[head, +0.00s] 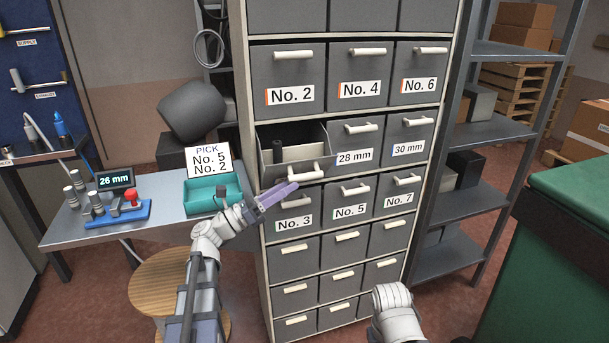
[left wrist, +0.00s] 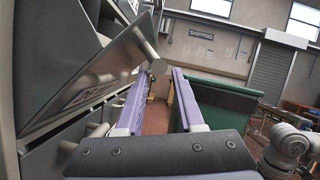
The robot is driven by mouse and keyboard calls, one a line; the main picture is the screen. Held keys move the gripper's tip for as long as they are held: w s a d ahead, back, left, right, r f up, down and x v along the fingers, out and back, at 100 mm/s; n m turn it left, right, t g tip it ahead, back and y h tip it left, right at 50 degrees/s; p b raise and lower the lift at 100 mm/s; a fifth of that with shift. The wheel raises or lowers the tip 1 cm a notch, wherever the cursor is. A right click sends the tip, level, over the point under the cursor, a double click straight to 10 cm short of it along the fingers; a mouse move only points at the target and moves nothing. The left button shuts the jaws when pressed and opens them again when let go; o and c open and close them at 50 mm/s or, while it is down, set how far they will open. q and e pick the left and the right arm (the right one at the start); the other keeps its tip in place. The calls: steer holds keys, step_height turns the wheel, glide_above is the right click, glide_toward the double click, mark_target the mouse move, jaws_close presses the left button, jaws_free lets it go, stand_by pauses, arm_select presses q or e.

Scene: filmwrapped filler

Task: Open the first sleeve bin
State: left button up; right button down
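The first sleeve bin (head: 292,155) is at the left of the sleeve row, beside the bins labelled 28 mm (head: 354,157) and 30 mm (head: 408,149). It is tipped out of the cabinet, its top open, with a dark cylinder and a pale panel visible inside. Its own label is not readable. My left gripper (head: 278,194) is just below its pale handle (head: 305,174). In the left wrist view the purple fingers (left wrist: 155,100) are apart with nothing between them, and the tilted bin front (left wrist: 95,85) stands to their left. My right gripper is out of view.
A bench (head: 150,222) at left holds a 26 mm display (head: 115,180), a blue stand, a teal tray (head: 205,201) and a card reading PICK No. 5, No. 2. A wooden stool (head: 160,290) is below. Metal shelves (head: 490,135) and a green-topped unit (head: 570,210) stand at right.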

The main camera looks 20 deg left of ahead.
mark_target(305, 176)
arm_select(q)
steer(key=p+x, duration=0.1)
steer(key=x, duration=0.5)
steer(key=shift+f+p, duration=0.1)
steer(key=shift+p, duration=0.25)
jaws_close()
stand_by(1.1)
